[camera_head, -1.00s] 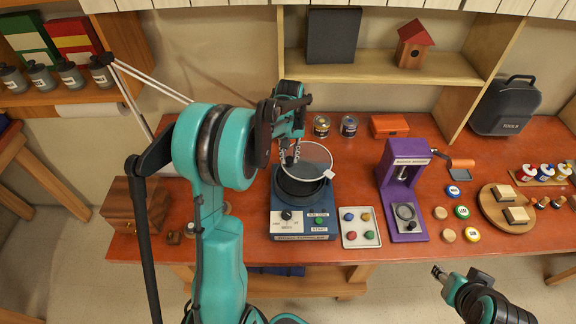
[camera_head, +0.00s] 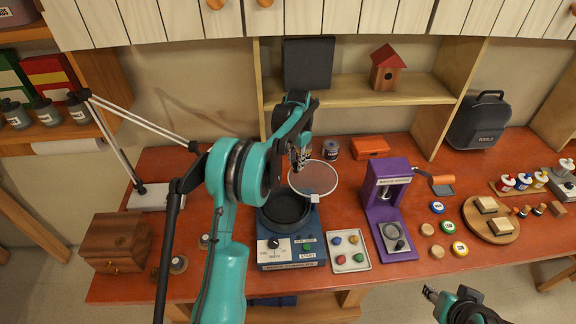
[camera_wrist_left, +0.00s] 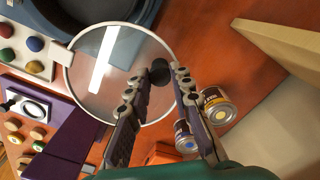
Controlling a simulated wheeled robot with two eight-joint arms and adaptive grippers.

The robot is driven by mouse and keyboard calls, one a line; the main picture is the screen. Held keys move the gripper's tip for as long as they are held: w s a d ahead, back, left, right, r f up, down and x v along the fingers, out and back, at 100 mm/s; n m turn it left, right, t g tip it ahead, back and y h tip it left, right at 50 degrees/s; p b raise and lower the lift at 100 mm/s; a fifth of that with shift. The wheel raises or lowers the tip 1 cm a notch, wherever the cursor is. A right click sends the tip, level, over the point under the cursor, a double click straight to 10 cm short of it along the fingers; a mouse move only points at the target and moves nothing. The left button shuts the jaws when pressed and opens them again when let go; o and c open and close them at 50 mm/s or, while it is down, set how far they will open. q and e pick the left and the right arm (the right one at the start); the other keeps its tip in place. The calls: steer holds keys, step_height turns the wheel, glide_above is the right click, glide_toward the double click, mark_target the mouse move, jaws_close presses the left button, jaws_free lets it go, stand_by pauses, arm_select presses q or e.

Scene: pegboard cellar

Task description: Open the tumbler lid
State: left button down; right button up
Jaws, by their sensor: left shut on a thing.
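The tumbler (camera_head: 292,251) is a blue machine with a dial, a green button and a dark round bowl (camera_head: 284,212). Its lid (camera_head: 320,180) is a clear disc with a thin rim and a small pale tab. The lid is off the bowl's mouth, behind it and to the right, and the bowl's inside shows. My left gripper (camera_head: 302,160) is shut on the lid's dark knob (camera_wrist_left: 158,73), between its fingertips in the wrist view (camera_wrist_left: 163,78). Whether the lid's edge touches the tumbler I cannot tell. My right gripper (camera_head: 432,293) is at lower right, far from the tumbler; its jaws are too small to judge.
A tray of coloured knobs (camera_head: 347,251) and a purple press (camera_head: 387,215) stand right of the tumbler. Small tins (camera_head: 331,149) and an orange box (camera_head: 370,147) stand behind. A wooden chest (camera_head: 117,243) and a lamp (camera_head: 155,197) are at left.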

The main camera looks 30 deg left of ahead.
mark_target(305, 169)
arm_select(q)
steer(key=shift+w+d+m, duration=1.25)
steer(key=shift+d+m, duration=0.05)
steer(key=shift+m, duration=0.1)
steer(key=c, duration=1.3)
jaws_free()
steer(key=shift+c, duration=0.2)
step_height(305, 169, up, 12)
